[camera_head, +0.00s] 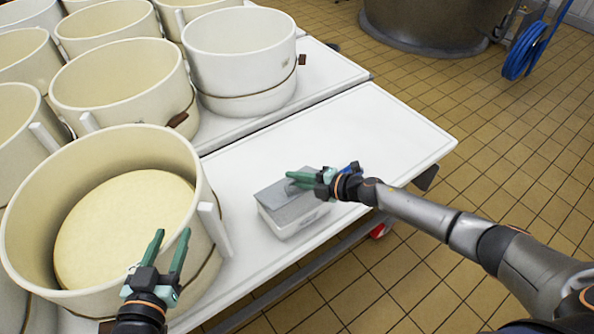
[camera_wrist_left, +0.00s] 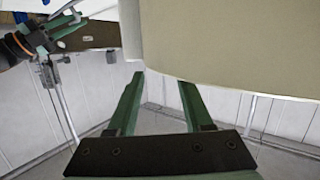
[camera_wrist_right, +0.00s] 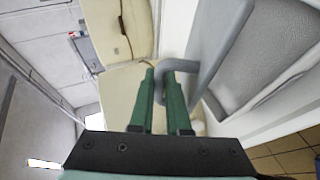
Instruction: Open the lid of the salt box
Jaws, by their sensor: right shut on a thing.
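The salt box (camera_head: 292,222) is a small white box with a grey lid (camera_head: 283,208), standing on the white table near its front edge. In the head view the lid lies over the box; I cannot tell whether it is slightly raised. My right gripper (camera_head: 297,180) is at the lid's far edge. In the right wrist view its fingers (camera_wrist_right: 165,82) are shut on the grey lid handle (camera_wrist_right: 203,75), beside the lid's grainy panel (camera_wrist_right: 265,45). My left gripper (camera_head: 169,240) is open and empty, over the rim of the near vat. Its spread fingers show in the left wrist view (camera_wrist_left: 163,82).
A large cream vat (camera_head: 190,165) holding a pale yellow round cheese (camera_head: 115,215) stands left of the box. Several more vats (camera_head: 240,50) stand behind it. The table (camera_head: 370,130) is clear right of and behind the box. Tiled floor lies beyond.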

